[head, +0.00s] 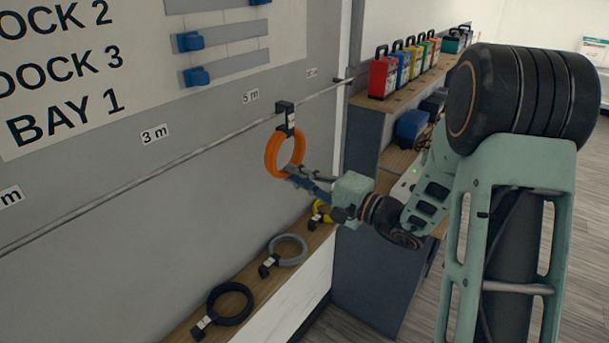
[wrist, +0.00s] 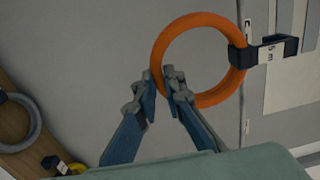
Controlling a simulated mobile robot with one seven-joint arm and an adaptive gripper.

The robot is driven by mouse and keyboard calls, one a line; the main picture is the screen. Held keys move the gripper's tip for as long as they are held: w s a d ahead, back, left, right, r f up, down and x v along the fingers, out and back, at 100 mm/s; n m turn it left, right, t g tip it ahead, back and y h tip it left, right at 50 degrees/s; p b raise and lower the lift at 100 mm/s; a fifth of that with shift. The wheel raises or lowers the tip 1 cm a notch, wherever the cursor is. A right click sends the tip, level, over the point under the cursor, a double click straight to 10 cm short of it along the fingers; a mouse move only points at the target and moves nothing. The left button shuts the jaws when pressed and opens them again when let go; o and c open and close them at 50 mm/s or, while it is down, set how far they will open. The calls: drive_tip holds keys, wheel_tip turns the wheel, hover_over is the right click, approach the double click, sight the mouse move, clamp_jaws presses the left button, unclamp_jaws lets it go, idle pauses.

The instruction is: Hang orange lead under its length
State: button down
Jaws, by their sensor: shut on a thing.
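The orange lead (head: 272,156) is a coiled ring with a black hook clip (head: 285,107) and a pale tag at its top. My gripper (head: 291,173) is shut on the lower part of the ring, which hangs upright in front of the grey wall. The clip overlaps the wall rail (head: 200,146), to the right of the "5 m" label (head: 251,96). I cannot tell whether it bears on the rail. In the wrist view the orange lead (wrist: 213,98) shows at the fingertips (wrist: 164,86), its clip (wrist: 265,50) at right. Its tag is too small to read.
A "3 m" label (head: 155,134) is further left above the rail. On the wooden shelf below lie a black coil (head: 230,303), a grey coil (head: 289,250) and a partly hidden yellow coil (head: 316,217). Several coloured cases (head: 384,76) stand on a shelf at right.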

sight(281, 168)
drive_tip(key=shift+p+x, duration=1.1)
drive_tip(key=shift+x, duration=1.05)
wheel_tip(281, 168, down, 2)
drive_tip(key=b, duration=0.3)
drive_tip(key=shift+d, duration=0.1)
drive_tip(key=c, duration=2)
unclamp_jaws()
drive_tip(key=shift+o, duration=0.2)
drive_tip(key=shift+f, duration=0.15)
drive_tip(key=shift+s+d, duration=0.1)
